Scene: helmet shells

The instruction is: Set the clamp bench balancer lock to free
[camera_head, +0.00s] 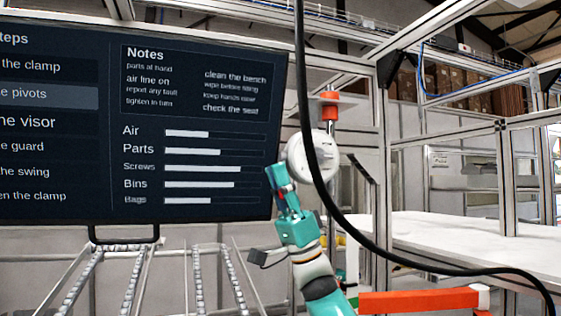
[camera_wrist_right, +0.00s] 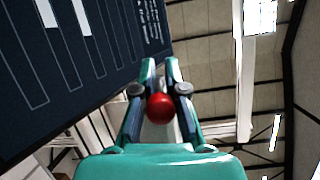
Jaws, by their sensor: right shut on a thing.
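The balancer (camera_head: 303,158) is a round white body hanging under an orange-red fitting (camera_head: 330,106), right of the screen in the head view. A black cable passes in front of it. My right gripper (camera_head: 282,186) is just below and left of the balancer, pointing up. In the right wrist view, a round red knob (camera_wrist_right: 160,109) sits between the fingers of this gripper (camera_wrist_right: 159,86), which is shut on it. I take the knob for the balancer's lock; its setting cannot be read. My left gripper is not in view.
A large dark screen (camera_head: 215,125) stands close left of the gripper. The thick black cable (camera_head: 313,150) hangs past the balancer and loops right. Roller rails (camera_head: 130,280) are lower left. A white table (camera_head: 470,235) and an orange-red bar (camera_head: 420,301) are at right.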

